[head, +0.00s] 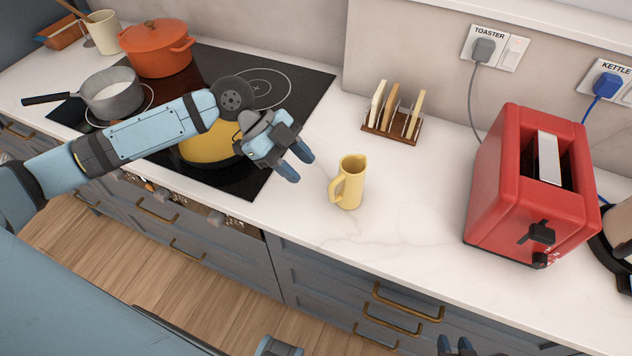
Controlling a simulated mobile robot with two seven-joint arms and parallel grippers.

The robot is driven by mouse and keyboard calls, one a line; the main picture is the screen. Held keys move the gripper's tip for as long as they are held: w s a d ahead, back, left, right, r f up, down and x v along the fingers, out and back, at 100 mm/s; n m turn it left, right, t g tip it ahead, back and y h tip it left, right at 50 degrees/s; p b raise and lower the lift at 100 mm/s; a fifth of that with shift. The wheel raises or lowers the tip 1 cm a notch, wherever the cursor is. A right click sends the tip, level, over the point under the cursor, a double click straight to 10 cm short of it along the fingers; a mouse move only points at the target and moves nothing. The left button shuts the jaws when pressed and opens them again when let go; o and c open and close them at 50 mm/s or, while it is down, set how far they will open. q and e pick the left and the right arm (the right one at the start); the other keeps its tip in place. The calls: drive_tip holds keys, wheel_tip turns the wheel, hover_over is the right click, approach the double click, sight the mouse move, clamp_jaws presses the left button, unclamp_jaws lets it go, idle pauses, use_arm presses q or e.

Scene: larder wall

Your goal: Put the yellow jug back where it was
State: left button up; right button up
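The yellow jug (351,182) stands upright on the white counter, right of the hob, with its handle toward the left. My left gripper (298,162) is to the left of the jug, above the counter by the hob's right edge. Its two dark blue fingers are apart with nothing between them, and they do not touch the jug. My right gripper (455,345) shows only its fingertips at the bottom edge, in front of the drawers. They are apart, and no object shows between them.
A toast rack (391,123) stands behind the jug. A red toaster (518,190) is to the right. On the hob (312,88) are a yellow pot (207,150), a grey saucepan (112,98) and an orange pot (156,52). The counter between jug and toaster is clear.

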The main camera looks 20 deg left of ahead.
use_arm(q)
drive_tip(key=shift+v, duration=1.5)
drive_tip(key=s+d+f+n, duration=0.1)
drive_tip(key=f, duration=0.1)
drive_tip(key=s+d+f, duration=0.2)
drive_tip(key=s+d+f+n+t, duration=0.1)
drive_tip(key=d+f, duration=0.1)
drive_tip(key=shift+s+n+y, duration=0.3)
drive_tip(key=shift+s+y, duration=0.05)
drive_tip(key=shift+y, duration=0.05)
drive_tip(key=s+a+f+n+t+y, duration=0.1)
drive_tip(key=s+a+f+n+y, duration=0.3)
drive_tip(key=s+n, duration=0.35)
drive_tip(key=s+a+f+n+t+y, duration=0.2)
drive_tip(key=s+a+f+n+y, duration=0.15)
drive_tip(key=s+n, duration=0.4)
drive_tip(key=w+d+f+t+h+p, duration=0.2)
drive_tip(key=w+d+f+t+p, duration=0.2)
drive_tip(key=p, duration=0.5)
drive_tip(key=w+d+t, duration=0.2)
drive_tip(key=t, duration=0.1)
drive_tip(key=shift+w, duration=0.2)
